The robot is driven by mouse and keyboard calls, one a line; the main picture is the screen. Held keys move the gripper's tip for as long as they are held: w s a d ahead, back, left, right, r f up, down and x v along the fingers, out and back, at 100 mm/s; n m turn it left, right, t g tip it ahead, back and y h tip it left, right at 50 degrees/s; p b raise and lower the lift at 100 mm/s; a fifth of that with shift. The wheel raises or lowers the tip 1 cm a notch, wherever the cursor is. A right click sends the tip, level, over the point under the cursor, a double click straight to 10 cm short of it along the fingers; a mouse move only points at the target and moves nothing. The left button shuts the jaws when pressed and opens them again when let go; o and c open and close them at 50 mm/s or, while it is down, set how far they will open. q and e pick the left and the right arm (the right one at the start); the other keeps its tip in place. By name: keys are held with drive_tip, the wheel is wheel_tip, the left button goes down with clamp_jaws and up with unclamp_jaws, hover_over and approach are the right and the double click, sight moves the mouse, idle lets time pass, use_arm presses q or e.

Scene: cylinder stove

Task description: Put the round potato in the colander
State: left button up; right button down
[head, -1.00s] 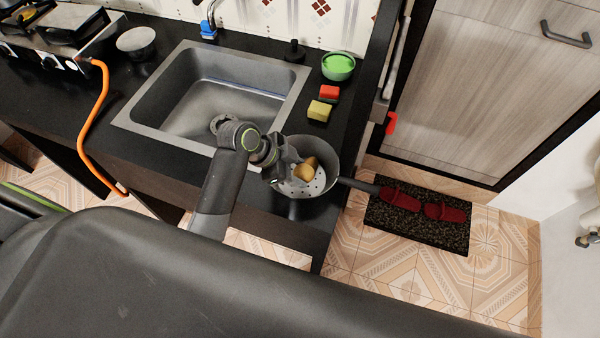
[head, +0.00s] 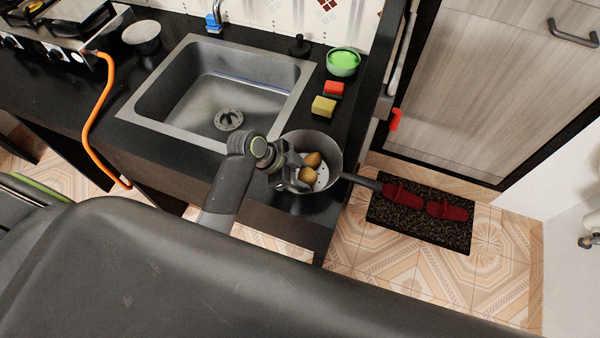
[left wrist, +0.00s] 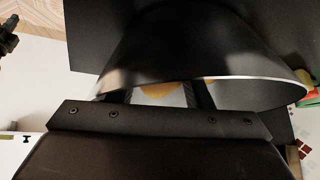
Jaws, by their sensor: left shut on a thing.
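The colander (head: 331,146) is a grey bowl with a long dark handle, at the right front of the counter. Two tan potatoes (head: 312,160) show within it; the nearer potato (head: 308,175) is at my left gripper's fingertips. My left gripper (head: 299,176) reaches into the colander from the left and is shut on this nearer potato. In the left wrist view, the colander's dark wall (left wrist: 200,45) covers much of the picture, and a bit of the held potato (left wrist: 158,90) shows between the fingers. My right gripper is not in view.
The sink (head: 215,85) lies left of the colander. A yellow sponge (head: 323,107), a red block (head: 334,89) and a green bowl (head: 343,62) stand behind it. The stove (head: 60,40) with an orange hose is at far left. A doormat (head: 420,232) with red slippers lies on the floor.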

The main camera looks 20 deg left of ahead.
use_arm(q)
drive_tip(key=o, duration=0.6)
drive_tip(key=shift+s+f, duration=0.4)
drive_tip(key=shift+f, duration=0.1)
drive_tip(key=shift+r, duration=0.2)
drive_tip(key=v, duration=0.7)
drive_tip(key=w+v, duration=0.1)
drive_tip(key=v, duration=0.3)
drive_tip(key=shift+r, duration=0.3)
drive_tip(key=shift+s+a+r, duration=0.2)
drive_tip(key=shift+a+r, duration=0.05)
drive_tip(key=shift+r, duration=0.45)
